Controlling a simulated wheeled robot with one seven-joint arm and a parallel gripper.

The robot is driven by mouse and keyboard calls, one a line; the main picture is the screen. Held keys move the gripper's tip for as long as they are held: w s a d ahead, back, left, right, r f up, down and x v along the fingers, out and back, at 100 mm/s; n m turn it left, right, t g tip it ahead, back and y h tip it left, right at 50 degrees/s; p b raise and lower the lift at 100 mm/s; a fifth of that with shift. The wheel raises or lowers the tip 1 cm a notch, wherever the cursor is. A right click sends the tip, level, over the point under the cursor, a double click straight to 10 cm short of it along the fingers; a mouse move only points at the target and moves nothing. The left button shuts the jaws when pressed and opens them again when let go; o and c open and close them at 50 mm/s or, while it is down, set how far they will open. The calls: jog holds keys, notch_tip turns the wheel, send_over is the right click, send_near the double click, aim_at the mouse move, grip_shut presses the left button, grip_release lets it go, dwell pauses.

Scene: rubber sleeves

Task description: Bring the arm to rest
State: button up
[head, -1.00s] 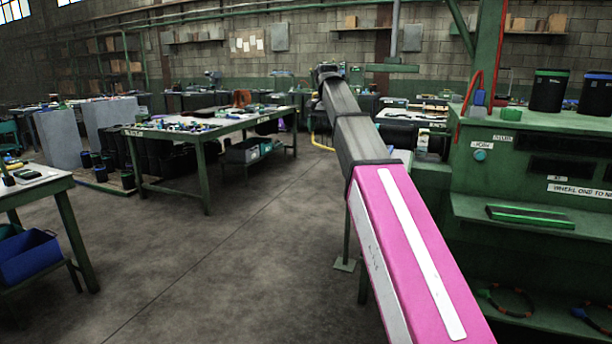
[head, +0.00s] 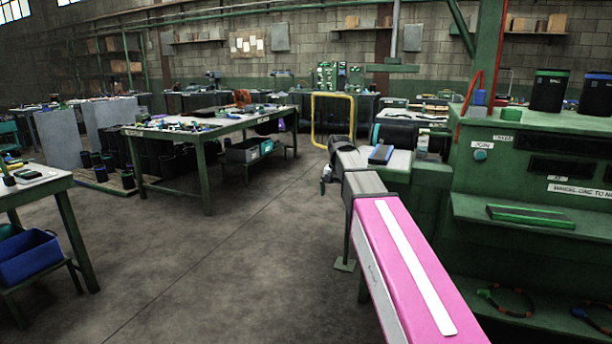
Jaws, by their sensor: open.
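My arm reaches from the bottom right of the head view, with a pink link that bears a white stripe. Past it a grey section is foreshortened and ends in a dark wrist. My gripper (head: 325,182) shows small below and left of that wrist, over the open floor, and hangs in the air. It is open. I see nothing held, though its fingers are small and partly hidden by the arm.
A green machine bench (head: 548,122) stands close on the right of my arm. A green worktable (head: 215,130) with small parts is at centre left. A yellow frame (head: 352,98) stands behind the wrist. The concrete floor (head: 240,240) left of the arm is clear.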

jog(key=s+d+f+n, duration=0.1)
jog(key=s+d+f, duration=0.1)
jog(key=s+f, duration=0.5)
jog(key=s+d+f+n, duration=0.1)
jog(key=s+d+f, duration=0.2)
jog(key=s+f, duration=0.4)
jog(key=s+d+f+n, duration=0.1)
jog(key=s+f, duration=0.6)
jog(key=f, duration=0.9)
jog(key=shift+s+d+f, duration=0.3)
jog(key=shift+s+d, duration=0.1)
jog(key=shift+d, duration=0.4)
